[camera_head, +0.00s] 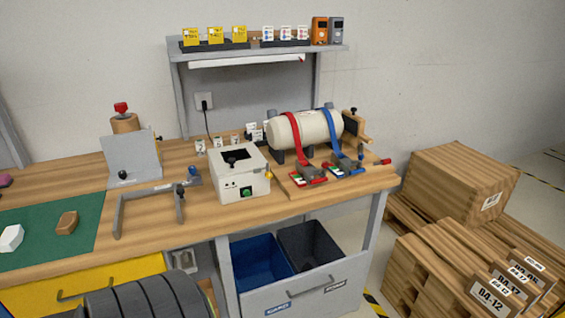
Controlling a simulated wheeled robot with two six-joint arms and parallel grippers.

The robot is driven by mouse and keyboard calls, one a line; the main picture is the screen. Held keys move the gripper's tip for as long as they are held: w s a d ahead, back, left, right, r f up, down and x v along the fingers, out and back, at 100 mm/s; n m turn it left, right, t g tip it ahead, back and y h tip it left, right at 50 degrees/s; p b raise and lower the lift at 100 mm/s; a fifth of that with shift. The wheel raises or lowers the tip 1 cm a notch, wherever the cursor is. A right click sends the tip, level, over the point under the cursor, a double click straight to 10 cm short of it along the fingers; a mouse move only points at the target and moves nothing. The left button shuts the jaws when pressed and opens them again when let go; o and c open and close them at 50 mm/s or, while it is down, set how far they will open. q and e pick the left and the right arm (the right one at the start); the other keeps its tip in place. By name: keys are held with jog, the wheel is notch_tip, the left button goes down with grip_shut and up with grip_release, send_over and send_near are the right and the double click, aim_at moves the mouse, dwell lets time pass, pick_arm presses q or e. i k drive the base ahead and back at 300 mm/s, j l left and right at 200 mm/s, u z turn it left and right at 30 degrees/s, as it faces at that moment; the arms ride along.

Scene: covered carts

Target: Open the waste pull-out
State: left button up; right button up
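The waste pull-out (345,281) sits under the right end of the workbench, with a light grey front panel. Behind the panel, a blue bin (243,257) and a dark grey bin (322,243) show from above, side by side. I cannot tell from this view how far the pull-out stands out from the bench. Neither of my grippers is in view, and nothing is seen touching the handle.
Stacked wooden crates and pallets (420,285) stand right of the bench, with a narrow floor strip between. A yellow drawer (115,272) is left of the pull-out. A dark ribbed cylinder (145,300) is in front. The benchtop (210,232) holds fixtures and a strapped white cylinder (300,130).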

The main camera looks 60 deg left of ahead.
aim_at(270, 281)
jog(key=u, duration=1.45)
